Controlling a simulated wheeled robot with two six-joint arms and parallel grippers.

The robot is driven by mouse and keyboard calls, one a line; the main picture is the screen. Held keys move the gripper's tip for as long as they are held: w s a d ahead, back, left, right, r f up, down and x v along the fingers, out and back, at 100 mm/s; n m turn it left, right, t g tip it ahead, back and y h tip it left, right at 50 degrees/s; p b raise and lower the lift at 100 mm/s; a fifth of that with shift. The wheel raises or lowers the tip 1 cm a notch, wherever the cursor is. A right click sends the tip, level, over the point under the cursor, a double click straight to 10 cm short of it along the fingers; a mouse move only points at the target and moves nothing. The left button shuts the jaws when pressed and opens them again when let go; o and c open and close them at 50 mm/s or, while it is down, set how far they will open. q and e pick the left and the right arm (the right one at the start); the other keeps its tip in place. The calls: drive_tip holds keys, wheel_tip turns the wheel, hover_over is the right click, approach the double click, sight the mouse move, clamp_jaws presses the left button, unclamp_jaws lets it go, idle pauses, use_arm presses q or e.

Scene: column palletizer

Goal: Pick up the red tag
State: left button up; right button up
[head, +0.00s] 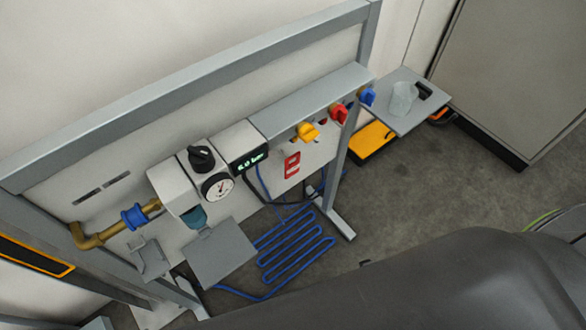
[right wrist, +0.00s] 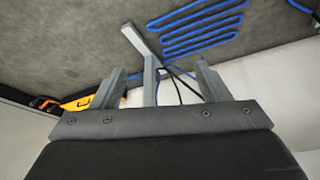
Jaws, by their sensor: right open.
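I see two red items in the head view. One is a flat red piece (head: 292,165) with cut-outs, upright against the pale panel below the grey rail. The other is a small red item (head: 339,112) at the rail's right end, between a yellow one (head: 306,131) and a blue one (head: 367,95). I cannot tell which is the tag. My right gripper (right wrist: 160,82) is open and empty in the right wrist view, with no red item seen there. My left gripper is not in view.
The panel carries a dial gauge (head: 218,186), a lit display (head: 248,160) and a brass pipe with a blue fitting (head: 133,217). A grey shelf (head: 422,112) holds a clear cup (head: 402,99). Blue tubing (head: 290,245) loops below. A yellow-black case (head: 372,143) stands under the shelf.

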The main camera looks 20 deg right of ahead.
drive_tip(key=w+a+r+t+y+b, duration=0.1)
drive_tip(key=w+a+r+t, duration=0.15)
drive_tip(key=w+r, duration=0.65)
drive_tip(key=w+a+r+n+t+y+b, duration=0.2)
drive_tip(key=a+r+t, duration=0.1)
drive_tip(key=r, duration=1.1)
drive_tip(key=w+a+r+n+t+y+b, duration=0.1)
drive_tip(key=a+r+n+t+y, duration=0.15)
drive_tip(key=r, duration=1.15)
approach(292, 166)
drive_tip(key=w+a, duration=0.1)
drive_tip(key=w, duration=0.3)
drive_tip(key=shift+h, duration=0.35)
drive_tip(key=shift+b+x, duration=0.3)
drive_tip(key=shift+x, duration=2.7)
drive_tip(key=shift+a+r, duration=0.15)
drive_tip(key=c, duration=1.1)
